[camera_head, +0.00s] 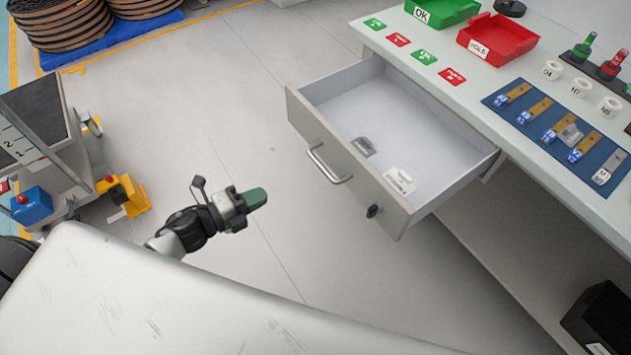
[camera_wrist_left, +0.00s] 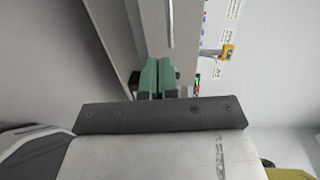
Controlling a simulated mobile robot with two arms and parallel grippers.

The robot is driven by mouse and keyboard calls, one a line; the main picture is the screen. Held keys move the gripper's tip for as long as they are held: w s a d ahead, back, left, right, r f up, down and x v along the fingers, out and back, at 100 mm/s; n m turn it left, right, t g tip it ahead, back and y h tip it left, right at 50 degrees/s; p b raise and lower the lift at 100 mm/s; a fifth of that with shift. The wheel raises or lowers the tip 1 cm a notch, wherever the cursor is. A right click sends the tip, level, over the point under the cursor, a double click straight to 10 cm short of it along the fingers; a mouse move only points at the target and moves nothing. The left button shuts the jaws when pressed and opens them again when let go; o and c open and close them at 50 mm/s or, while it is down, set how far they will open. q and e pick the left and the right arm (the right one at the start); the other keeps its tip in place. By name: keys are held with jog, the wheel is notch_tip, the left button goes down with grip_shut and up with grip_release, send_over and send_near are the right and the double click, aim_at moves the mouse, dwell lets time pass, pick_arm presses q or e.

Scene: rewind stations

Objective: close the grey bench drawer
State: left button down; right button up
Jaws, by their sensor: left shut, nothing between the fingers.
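The grey bench drawer (camera_head: 352,190) stands pulled out from the bench in the head view. Its front has a bar handle (camera_head: 328,164) and a dark lock knob. A grey metal piece (camera_head: 364,146) and a white labelled piece (camera_head: 400,181) lie inside. My left gripper (camera_head: 258,198), with green fingers, is shut and empty. It appears to the left of the drawer front, apart from it. In the left wrist view the green fingertips (camera_wrist_left: 158,68) are together, pointing towards a pale grey panel with a vertical bar (camera_wrist_left: 170,22). My right gripper is not in view.
The bench top (camera_head: 465,95) holds a green OK tray (camera_head: 440,12), a red HOLD tray (camera_head: 497,40) and a blue mat (camera_head: 527,120). A cart (camera_head: 40,125) stands at the left. Bare floor lies between the cart and the drawer. A black box (camera_head: 605,318) is at the lower right.

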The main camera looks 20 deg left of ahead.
pick_arm(q)
jog(key=r+p+x, duration=0.1)
jog(key=x, duration=1.2)
jog(key=shift+w, duration=0.4)
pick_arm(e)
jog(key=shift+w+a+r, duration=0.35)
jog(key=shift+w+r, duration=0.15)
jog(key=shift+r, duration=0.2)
pick_arm(q)
jog(key=shift+d+r, duration=0.1)
jog(key=shift+r, duration=0.05)
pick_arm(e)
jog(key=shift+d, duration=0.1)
